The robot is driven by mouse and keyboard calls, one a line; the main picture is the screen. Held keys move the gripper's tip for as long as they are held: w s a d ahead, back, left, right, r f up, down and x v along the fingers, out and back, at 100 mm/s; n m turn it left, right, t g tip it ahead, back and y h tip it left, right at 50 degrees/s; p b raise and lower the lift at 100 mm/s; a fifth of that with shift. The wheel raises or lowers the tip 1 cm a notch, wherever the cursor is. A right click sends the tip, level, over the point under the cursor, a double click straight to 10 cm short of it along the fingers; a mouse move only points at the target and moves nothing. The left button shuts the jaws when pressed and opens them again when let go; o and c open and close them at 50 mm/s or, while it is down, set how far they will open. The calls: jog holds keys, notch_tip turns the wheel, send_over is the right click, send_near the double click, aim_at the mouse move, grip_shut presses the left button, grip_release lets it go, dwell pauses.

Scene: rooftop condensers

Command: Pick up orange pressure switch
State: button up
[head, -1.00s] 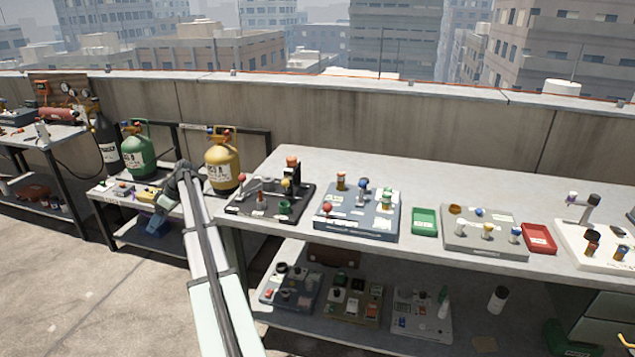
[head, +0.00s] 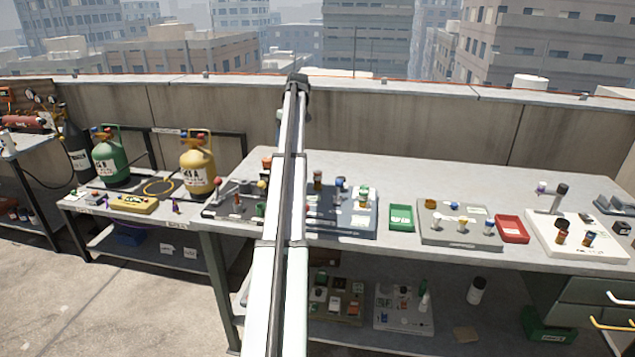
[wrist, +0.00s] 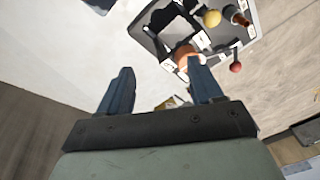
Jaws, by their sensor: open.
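An orange block-like part (head: 267,163), likely the orange pressure switch, stands at the back of the dark board (head: 222,212) on the main bench, partly hidden by my arm. In the wrist view an orange part (wrist: 186,57) sits on the board's near edge, just beyond the right fingertip. My gripper (wrist: 160,85) is open, its two blue fingers spread with nothing between them, and it is apart from the part. No label on the part can be read.
A blue-grey board (head: 345,225), a green tray (head: 401,218) and a red tray (head: 512,229) lie rightward. The bench's back strip is clear.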

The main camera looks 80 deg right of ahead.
aim_at(318, 172)
jog(key=s+d+f+m+g, duration=0.2)
jog(key=s+f+m, duration=0.15)
jog(key=s, duration=0.75)
notch_tip(318, 172, down, 13)
jog(key=shift+w+d+r, duration=0.1)
jog(key=shift+w+d, duration=0.05)
jog(key=shift+c, duration=0.3)
grip_shut()
jog(key=shift+r, duration=0.1)
